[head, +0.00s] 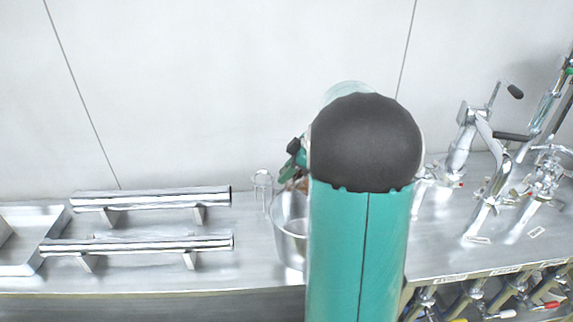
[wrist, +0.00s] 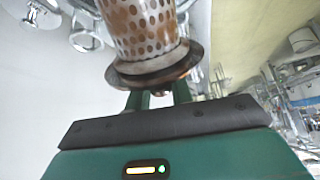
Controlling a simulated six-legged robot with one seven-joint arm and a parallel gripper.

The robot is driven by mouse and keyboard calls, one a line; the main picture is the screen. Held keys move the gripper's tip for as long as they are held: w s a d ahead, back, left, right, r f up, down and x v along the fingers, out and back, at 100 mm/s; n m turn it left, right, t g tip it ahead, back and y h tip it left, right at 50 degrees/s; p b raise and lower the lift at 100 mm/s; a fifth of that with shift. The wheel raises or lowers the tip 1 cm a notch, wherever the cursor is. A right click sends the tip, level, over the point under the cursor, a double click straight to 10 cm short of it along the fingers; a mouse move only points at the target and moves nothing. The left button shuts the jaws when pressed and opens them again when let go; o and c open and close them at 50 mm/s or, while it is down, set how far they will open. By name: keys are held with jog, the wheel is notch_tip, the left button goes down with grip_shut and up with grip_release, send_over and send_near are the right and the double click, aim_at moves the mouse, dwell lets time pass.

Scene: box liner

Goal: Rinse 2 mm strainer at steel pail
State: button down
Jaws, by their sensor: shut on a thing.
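The strainer (wrist: 145,30) is a perforated metal cylinder with brownish holes and a wide flanged rim, seen large in the wrist view. My gripper (wrist: 160,98) is shut on it by its flanged end. In the head view my teal arm and its dark joint hide most of my gripper and the strainer. The steel pail (head: 290,232) stands on the bench just left of my arm, partly hidden by it. A small brownish patch shows above the pail's rim, too small to make out. I cannot tell whether the strainer is inside the pail or above it.
A clear glass cylinder (head: 262,188) stands behind the pail. Two steel tubes on supports (head: 150,198) and a shallow tray (head: 30,240) lie to the left. Pipe fittings and valves (head: 490,170) crowd the right. A wall closes off the back.

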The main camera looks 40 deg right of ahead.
notch_tip(320, 180, down, 16)
dwell(1.5)
dwell(2.5)
jog(key=shift+r, duration=10.95)
